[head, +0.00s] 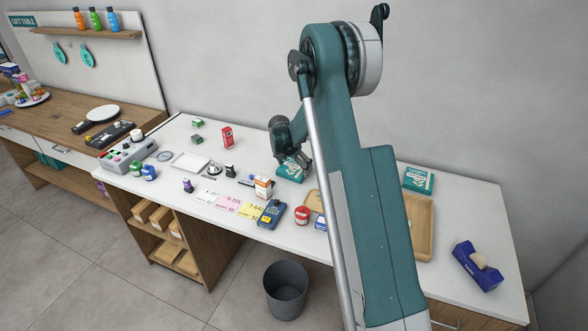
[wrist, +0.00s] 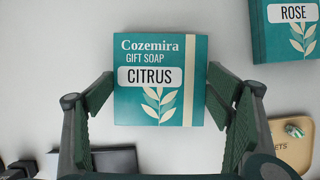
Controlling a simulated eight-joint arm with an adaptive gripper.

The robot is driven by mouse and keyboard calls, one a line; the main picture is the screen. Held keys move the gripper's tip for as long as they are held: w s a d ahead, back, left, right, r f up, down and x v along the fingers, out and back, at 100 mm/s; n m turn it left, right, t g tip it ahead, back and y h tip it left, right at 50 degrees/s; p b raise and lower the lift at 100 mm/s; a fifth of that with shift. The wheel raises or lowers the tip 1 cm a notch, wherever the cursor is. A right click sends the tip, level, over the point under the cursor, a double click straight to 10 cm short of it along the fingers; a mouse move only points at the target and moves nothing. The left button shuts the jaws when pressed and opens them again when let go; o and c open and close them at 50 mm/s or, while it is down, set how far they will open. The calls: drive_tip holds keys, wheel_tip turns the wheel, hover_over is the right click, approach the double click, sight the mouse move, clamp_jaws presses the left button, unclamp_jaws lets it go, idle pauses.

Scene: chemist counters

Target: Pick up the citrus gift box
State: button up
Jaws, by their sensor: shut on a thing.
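The citrus gift box (wrist: 160,103) is a flat teal box marked "Cozemira gift soap CITRUS", with a cream band and leaf print. In the head view the box (head: 292,170) is at the back of the white counter, partly hidden by my gripper (head: 298,155). In the wrist view my gripper (wrist: 160,85) has one finger against the left side of the box and one against the right, closed on it. I cannot tell whether the box touches the counter.
A similar rose box (wrist: 286,28) lies close by to the right, with a wooden tray (wrist: 292,148) below it. A red can (head: 227,137) stands to the left. A teal box (head: 418,180) and a blue tape dispenser (head: 474,274) are at the right.

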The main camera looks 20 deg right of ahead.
sight(294, 168)
drive_tip(key=shift+r, duration=0.15)
wheel_tip(294, 168, up, 10)
idle(0.6)
